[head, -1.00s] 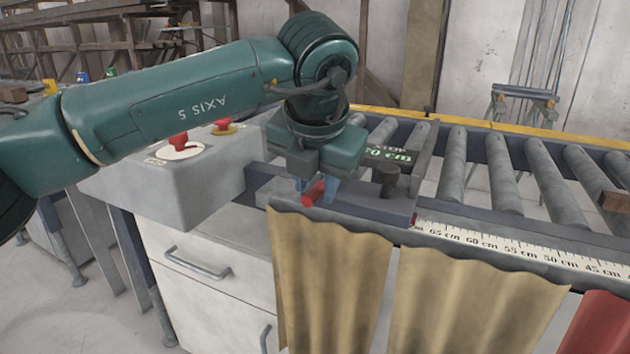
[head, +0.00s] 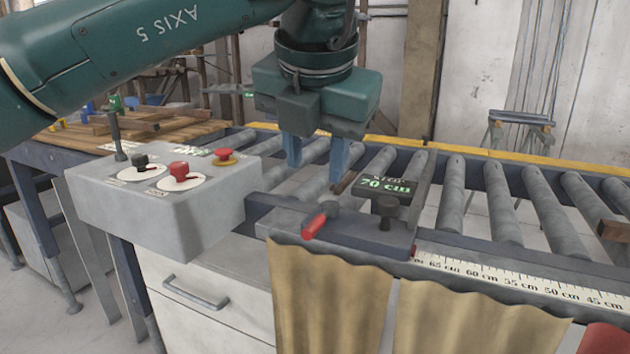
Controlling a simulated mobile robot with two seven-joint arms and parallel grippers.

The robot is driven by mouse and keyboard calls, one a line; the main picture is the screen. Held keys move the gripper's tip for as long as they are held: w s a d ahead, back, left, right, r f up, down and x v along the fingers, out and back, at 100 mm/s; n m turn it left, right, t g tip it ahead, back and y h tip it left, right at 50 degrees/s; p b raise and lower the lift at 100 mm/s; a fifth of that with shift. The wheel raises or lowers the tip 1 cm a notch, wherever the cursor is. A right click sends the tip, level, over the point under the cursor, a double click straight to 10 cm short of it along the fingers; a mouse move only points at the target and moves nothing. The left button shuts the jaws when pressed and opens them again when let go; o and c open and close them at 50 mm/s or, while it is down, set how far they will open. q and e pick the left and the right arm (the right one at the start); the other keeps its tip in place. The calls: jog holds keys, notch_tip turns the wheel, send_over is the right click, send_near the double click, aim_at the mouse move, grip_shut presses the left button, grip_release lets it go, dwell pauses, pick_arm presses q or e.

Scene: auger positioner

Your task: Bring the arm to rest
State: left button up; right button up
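My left gripper (head: 316,172) hangs fingers-down in the head view, above and behind the stop block. Its two blue fingers are spread apart with nothing between them, so it is open. Below it a red-handled lever (head: 318,220) sits on the stop block (head: 360,232), apart from the fingers. A dark knob (head: 388,207) and a display (head: 388,184) reading 70 cm are on the same block. My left arm (head: 150,40) comes in from the upper left. My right gripper is not in the picture.
A grey control box (head: 170,205) with red and black knobs and an upright stick stands left of the gripper. Rollers (head: 500,205) run to the right behind a ruler (head: 510,265). Tan curtain strips (head: 330,305) hang in front. A wooden bench (head: 130,130) is behind left.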

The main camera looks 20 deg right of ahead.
pick_arm(q)
jog(key=shift+v, duration=0.85)
